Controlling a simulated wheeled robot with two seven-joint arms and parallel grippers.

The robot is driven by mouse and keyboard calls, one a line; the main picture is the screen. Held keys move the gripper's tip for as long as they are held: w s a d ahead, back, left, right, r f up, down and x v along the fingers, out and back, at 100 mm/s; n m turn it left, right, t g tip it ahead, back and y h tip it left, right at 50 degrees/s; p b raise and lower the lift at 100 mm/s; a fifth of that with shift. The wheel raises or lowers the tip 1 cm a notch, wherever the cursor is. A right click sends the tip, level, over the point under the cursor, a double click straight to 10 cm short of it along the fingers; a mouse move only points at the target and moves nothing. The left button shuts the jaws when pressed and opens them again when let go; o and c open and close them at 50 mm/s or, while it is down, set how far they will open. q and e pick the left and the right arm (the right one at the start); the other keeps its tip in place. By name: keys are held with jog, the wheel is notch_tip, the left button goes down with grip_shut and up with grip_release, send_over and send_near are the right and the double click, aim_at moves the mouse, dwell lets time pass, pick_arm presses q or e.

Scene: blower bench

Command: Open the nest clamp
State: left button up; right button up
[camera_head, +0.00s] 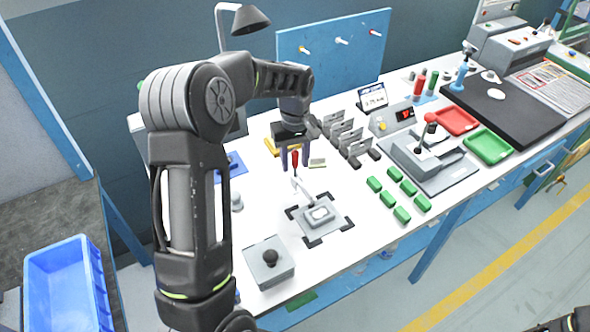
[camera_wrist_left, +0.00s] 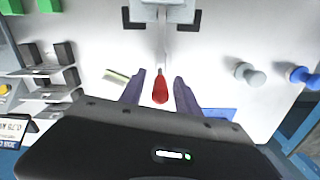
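The nest clamp's red handle (camera_head: 295,158) stands up behind the nest plate (camera_head: 335,229) on the bench, with its pale metal arm (camera_head: 303,188) running down toward the nest. A grey part with a white oval top (camera_head: 319,214) sits in the nest. My left gripper (camera_head: 297,168) is at the handle, pointing down. In the left wrist view the red handle (camera_wrist_left: 160,88) lies between the two purple-grey fingers (camera_wrist_left: 160,92), with a gap on each side. The fingers are open. My right gripper is not visible; only a dark piece of my body shows at the bottom right corner.
A grey box with a black knob (camera_head: 270,258) stands in front of the nest. Several green blocks (camera_head: 402,214) lie to its right, and grey fixtures (camera_head: 350,137) stand behind. A grey lever press (camera_head: 425,155) is farther right. A blue bin (camera_head: 66,285) is at the left.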

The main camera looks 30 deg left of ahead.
pick_arm(q)
jog(key=shift+f, duration=0.75)
jog(key=shift+r, duration=0.1)
grip_shut()
dwell(0.8)
